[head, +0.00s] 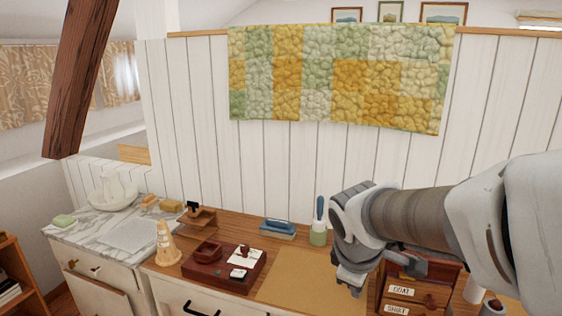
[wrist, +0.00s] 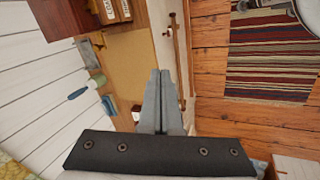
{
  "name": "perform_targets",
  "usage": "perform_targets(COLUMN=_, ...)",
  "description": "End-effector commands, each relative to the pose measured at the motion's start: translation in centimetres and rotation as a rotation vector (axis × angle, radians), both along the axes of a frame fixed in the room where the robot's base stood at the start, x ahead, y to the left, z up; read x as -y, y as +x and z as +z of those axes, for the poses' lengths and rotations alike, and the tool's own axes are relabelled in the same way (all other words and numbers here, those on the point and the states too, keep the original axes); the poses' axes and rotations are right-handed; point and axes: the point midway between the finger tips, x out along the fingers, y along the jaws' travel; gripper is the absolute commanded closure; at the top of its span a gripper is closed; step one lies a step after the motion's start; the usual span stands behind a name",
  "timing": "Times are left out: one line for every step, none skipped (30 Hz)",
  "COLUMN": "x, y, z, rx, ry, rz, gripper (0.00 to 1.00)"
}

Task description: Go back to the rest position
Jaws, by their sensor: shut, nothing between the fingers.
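My gripper (head: 351,286) hangs from the arm at the right of the head view, above the right part of the wooden dresser top and just left of a small drawer cabinet (head: 408,295). In the wrist view the two fingers of my gripper (wrist: 161,76) lie together, with nothing between them. The arm hides part of the cabinet and the wall behind it.
A tan mat (head: 300,276) lies below my gripper. A green cup with a blue-handled brush (head: 319,232), a blue-topped block (head: 277,229) and a dark red box (head: 215,270) stand nearby. A striped rug (wrist: 270,55) lies on the open floor.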

Motion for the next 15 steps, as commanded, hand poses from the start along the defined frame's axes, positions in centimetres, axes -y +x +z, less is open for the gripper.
perform_targets(x=0.3, y=-1.4, z=1.0, rx=0.031, ry=0.041, rz=-0.079, gripper=1.00)
perform_targets(x=0.5, y=-2.2, z=1.4, rx=0.044, ry=0.069, rz=-0.129, gripper=1.00)
perform_targets(x=0.7, y=-3.2, z=1.9, rx=0.063, ry=0.106, rz=-0.195, gripper=1.00)
perform_targets(x=0.8, y=-4.0, z=2.2, rx=0.076, ry=0.135, rz=-0.244, gripper=1.00)
perform_targets(x=0.9, y=-4.8, z=2.6, rx=0.089, ry=0.166, rz=-0.293, gripper=1.00)
perform_targets(x=0.9, y=-5.9, z=2.9, rx=0.104, ry=0.207, rz=-0.358, gripper=1.00)
perform_targets(x=0.9, y=-6.7, z=3.2, rx=0.118, ry=0.237, rz=-0.404, gripper=1.00)
perform_targets(x=0.9, y=-7.5, z=3.4, rx=0.128, ry=0.271, rz=-0.450, gripper=1.00)
perform_targets(x=1.0, y=-8.5, z=3.6, rx=0.142, ry=0.312, rz=-0.511, gripper=1.00)
perform_targets(x=0.9, y=-9.2, z=3.8, rx=0.152, ry=0.344, rz=-0.553, gripper=1.00)
perform_targets(x=0.9, y=-9.9, z=3.9, rx=0.160, ry=0.375, rz=-0.594, gripper=1.00)
perform_targets(x=0.8, y=-10.7, z=4.0, rx=0.170, ry=0.412, rz=-0.643, gripper=1.00)
perform_targets(x=0.7, y=-11.3, z=4.1, rx=0.175, ry=0.439, rz=-0.678, gripper=1.00)
perform_targets(x=0.7, y=-11.7, z=4.1, rx=0.180, ry=0.463, rz=-0.708, gripper=1.00)
perform_targets(x=0.6, y=-12.3, z=4.2, rx=0.186, ry=0.493, rz=-0.744, gripper=1.00)
